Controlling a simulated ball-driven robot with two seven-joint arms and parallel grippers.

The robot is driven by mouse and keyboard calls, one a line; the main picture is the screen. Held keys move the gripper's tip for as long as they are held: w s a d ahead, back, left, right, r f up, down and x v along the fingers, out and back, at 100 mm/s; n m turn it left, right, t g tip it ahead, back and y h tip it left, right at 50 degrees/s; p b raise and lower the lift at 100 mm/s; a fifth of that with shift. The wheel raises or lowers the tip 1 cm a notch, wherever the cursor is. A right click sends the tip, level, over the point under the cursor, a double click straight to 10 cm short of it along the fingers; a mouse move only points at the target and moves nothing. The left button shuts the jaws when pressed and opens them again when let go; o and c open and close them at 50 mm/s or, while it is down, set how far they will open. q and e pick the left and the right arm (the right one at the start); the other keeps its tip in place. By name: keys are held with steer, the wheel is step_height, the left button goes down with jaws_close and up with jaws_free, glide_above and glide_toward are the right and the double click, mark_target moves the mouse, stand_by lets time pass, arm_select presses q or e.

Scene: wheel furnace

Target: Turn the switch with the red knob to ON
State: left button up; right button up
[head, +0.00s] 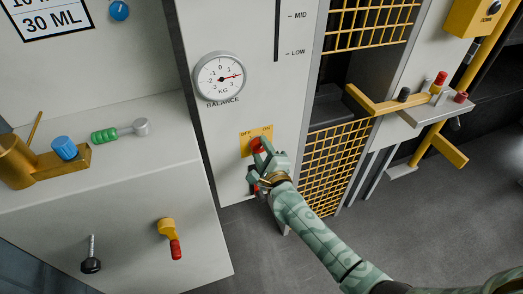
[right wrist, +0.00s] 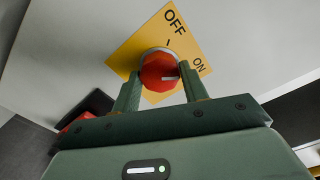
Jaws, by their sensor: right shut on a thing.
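The switch is a yellow plate (head: 246,138) on the white cabinet front. It carries a red knob (head: 257,145), partly hidden by my gripper in the head view. In the right wrist view, the plate (right wrist: 128,54) reads OFF at the top and ON at the right. My right gripper (right wrist: 158,85) has its two fingers on either side of the red knob (right wrist: 158,70) and is shut on it. A pale mark on the knob lies on its right half, towards the ON side. My right gripper also shows in the head view (head: 262,155). My left gripper is not in view.
A balance dial (head: 220,77) sits above the switch. A yellow mesh panel (head: 330,165) stands to the right. A red-and-black part (right wrist: 88,112) is close beside my gripper. A white counter (head: 100,165) at left bears a green-handled tool (head: 118,131) and a blue-capped part (head: 64,148).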

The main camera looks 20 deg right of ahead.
steer(key=shift+f, duration=0.15)
steer(key=o, duration=1)
steer(key=s+p, duration=0.1)
steer(key=s, duration=0.4)
steer(key=s+p, duration=0.1)
steer(key=s, duration=0.5)
steer(key=s+p, duration=0.1)
steer(key=s, duration=0.4)
steer(key=shift+s+d, duration=0.2)
steer(key=shift+d, duration=0.1)
